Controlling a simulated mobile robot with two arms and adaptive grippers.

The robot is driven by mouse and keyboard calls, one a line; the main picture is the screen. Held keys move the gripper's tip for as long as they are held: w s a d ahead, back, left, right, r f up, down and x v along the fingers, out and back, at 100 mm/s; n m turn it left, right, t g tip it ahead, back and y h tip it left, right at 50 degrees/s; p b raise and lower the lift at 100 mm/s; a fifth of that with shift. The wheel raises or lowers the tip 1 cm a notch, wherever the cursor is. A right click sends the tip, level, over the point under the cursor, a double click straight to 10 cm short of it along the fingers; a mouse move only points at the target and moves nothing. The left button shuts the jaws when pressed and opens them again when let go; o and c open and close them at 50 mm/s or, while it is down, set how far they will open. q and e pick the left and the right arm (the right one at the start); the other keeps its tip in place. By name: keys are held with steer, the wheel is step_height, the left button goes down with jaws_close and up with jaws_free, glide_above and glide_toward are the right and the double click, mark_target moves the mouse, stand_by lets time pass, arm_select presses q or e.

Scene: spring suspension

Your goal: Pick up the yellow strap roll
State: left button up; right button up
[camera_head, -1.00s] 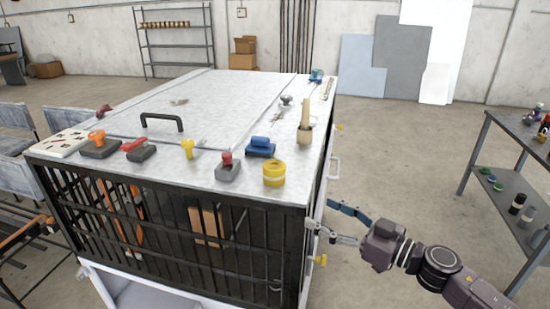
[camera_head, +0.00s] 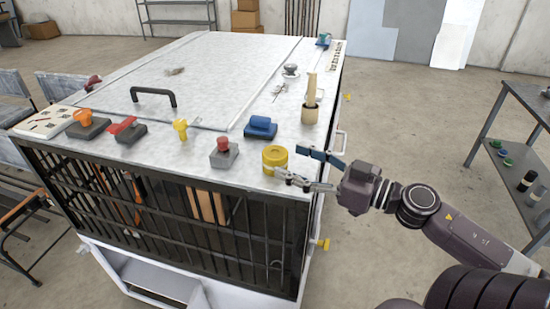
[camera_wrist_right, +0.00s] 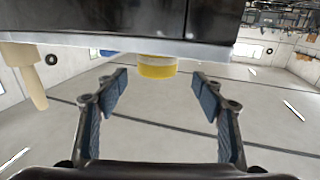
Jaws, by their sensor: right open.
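The yellow strap roll (camera_head: 274,157) sits on the white cabinet top near its front right corner. My right gripper (camera_head: 292,166) is open, just to the right of the roll, its fingers pointing at it. One fingertip is close to the roll's front side and the other close to its far side; I cannot tell whether they touch it. In the right wrist view the roll (camera_wrist_right: 157,68) shows beyond and between the spread fingers (camera_wrist_right: 160,90), and nothing is held. My left gripper is not in view.
A blue-topped block (camera_head: 261,127), a grey block with a red knob (camera_head: 223,153) and a wooden cup with a tall handle (camera_head: 310,106) stand near the roll. A black handle (camera_head: 153,97) rises farther back. The floor to the right is open up to a grey shelf (camera_head: 495,150).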

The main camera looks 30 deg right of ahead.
mark_target(286, 158)
steer(key=x, duration=0.3)
steer(key=shift+w+d+f+p, duration=0.1)
steer(key=shift+w+d+p, duration=0.1)
steer(key=shift+p, duration=0.1)
steer(key=shift+w+a, duration=0.25)
steer(key=shift+w, duration=0.1)
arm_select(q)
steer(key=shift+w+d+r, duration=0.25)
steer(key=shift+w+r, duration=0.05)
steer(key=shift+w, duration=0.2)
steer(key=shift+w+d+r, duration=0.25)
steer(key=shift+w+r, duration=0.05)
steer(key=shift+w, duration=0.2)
arm_select(e)
steer(key=shift+c, duration=0.2)
steer(key=c, duration=0.5)
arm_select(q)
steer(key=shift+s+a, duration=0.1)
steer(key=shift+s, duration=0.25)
arm_select(e)
steer(key=c, duration=0.8)
steer(key=shift+c, duration=0.2)
